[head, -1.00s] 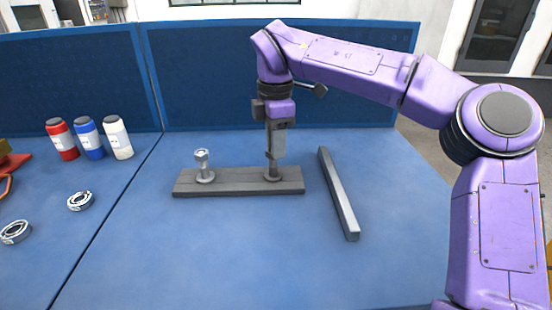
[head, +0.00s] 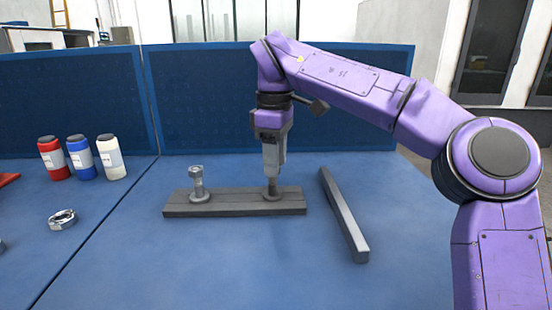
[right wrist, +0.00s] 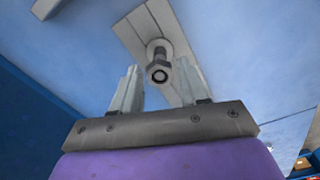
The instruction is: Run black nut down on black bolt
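My right gripper (head: 271,172) points straight down over the right end of the grey base plate (head: 225,205). In the right wrist view its two fingers (right wrist: 158,68) are apart, with a dark grey bolt (right wrist: 158,75) and a hex nut (right wrist: 159,61) in the gap between them. I see space on both sides, so the fingers do not clearly touch them. In the head view only the bolt's round foot (head: 272,196) shows well; the fingers hide most of the rest. A second, lighter bolt (head: 197,184) stands upright at the plate's left end. My left gripper is out of view.
A grey bar (head: 344,215) lies right of the plate. A metal ring (head: 62,219) lies at the left. Red (head: 54,160), blue (head: 82,158) and white (head: 111,158) bottles stand behind it. Blue panels (head: 280,97) close off the back. The table front is clear.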

